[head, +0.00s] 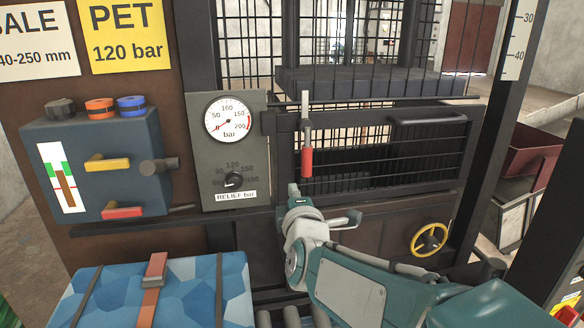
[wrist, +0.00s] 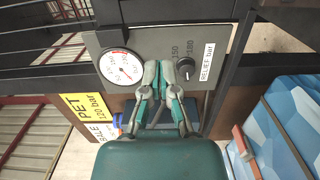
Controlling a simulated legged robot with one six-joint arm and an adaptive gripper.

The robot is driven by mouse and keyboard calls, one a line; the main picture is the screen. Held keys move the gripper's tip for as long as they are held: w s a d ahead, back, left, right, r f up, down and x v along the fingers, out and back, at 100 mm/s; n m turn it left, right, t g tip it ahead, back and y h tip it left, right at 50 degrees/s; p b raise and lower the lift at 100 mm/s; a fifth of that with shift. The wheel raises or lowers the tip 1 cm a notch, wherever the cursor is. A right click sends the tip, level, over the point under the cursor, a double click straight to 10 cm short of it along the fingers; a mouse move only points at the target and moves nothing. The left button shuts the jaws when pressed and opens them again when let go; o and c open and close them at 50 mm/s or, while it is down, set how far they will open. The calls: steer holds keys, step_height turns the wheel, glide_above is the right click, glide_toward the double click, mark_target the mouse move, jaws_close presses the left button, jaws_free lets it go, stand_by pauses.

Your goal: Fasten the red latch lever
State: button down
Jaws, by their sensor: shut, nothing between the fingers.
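The red latch lever has a grey metal arm and a red grip (head: 307,162). It hangs upright, grip down, at the left side of the black mesh gate (head: 375,122). My gripper (head: 293,190) is in front of the machine, just below and left of the red grip in the head view, apart from it. In the wrist view my gripper (wrist: 165,68) has its fingers close together and empty, in front of the grey gauge panel. I cannot make out the lever in the wrist view.
A pressure gauge (head: 228,117) and relief knob (head: 234,180) sit left of the gate. A blue-grey valve block (head: 100,165) with yellow and red handles is farther left. A strapped blue bale (head: 190,290) lies below. A yellow handwheel (head: 429,240) is lower right.

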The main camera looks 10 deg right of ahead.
mark_target(305, 149)
steer(key=w, duration=0.3)
steer(key=w+d, duration=0.1)
steer(key=w, duration=0.6)
steer(key=shift+w+d+f, duration=0.1)
steer(key=shift+w+d, duration=0.2)
steer(key=shift+d, duration=0.05)
steer(key=shift+w+d, duration=0.15)
steer(key=shift+d, duration=0.35)
steer(key=shift+d, duration=0.25)
steer(key=shift+w+d+f, duration=0.1)
steer(key=shift+w+d, duration=0.05)
